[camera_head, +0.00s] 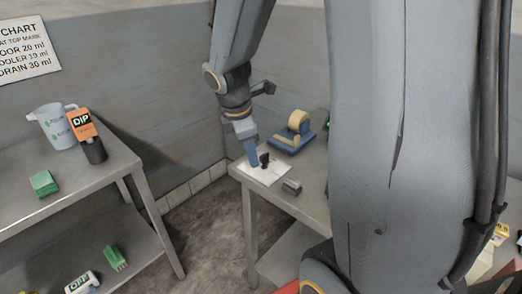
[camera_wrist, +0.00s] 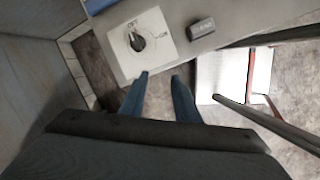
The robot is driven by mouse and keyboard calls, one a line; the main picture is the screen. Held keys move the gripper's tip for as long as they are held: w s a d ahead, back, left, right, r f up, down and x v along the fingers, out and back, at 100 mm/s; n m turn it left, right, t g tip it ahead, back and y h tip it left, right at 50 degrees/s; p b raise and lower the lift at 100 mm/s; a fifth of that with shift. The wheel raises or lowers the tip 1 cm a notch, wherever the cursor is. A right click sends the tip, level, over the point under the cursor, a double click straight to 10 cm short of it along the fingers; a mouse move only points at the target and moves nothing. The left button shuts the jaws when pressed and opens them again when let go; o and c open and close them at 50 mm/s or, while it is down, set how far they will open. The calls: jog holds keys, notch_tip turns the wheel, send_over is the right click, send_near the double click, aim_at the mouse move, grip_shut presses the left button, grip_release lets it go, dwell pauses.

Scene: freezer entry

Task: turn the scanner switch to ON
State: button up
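The scanner switch is a black rotary knob (camera_wrist: 137,41) on a white plate (camera_wrist: 155,21), with OFF above the knob and ON to its right in the wrist view. The knob's bar lies diagonally and seems to point up-left towards OFF. In the head view the knob (camera_head: 264,160) stands on the plate (camera_head: 270,176) on the right bench. My gripper (camera_wrist: 160,77) is open with two blue fingers apart and nothing between them. It is short of the plate's near edge in the wrist view. In the head view my gripper (camera_head: 254,162) overlaps the plate's left side; contact cannot be told.
A small grey block (camera_head: 291,187) lies right of the plate, and a blue tape dispenser (camera_head: 291,137) stands behind. My arm hides much of the right bench.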

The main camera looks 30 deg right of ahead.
aim_at(264, 154)
jog(key=w+d+r+n+h, duration=0.1)
jog(key=w+d+r+n, duration=0.1)
jog(key=w+d+n, duration=0.3)
jog(key=shift+n, duration=0.7)
jog(key=x, duration=0.7)
jog(key=shift+s+a+f+p, duration=0.25)
jog(key=shift+a+f+p, duration=0.05)
jog(key=shift+f+p, duration=0.1)
grip_shut()
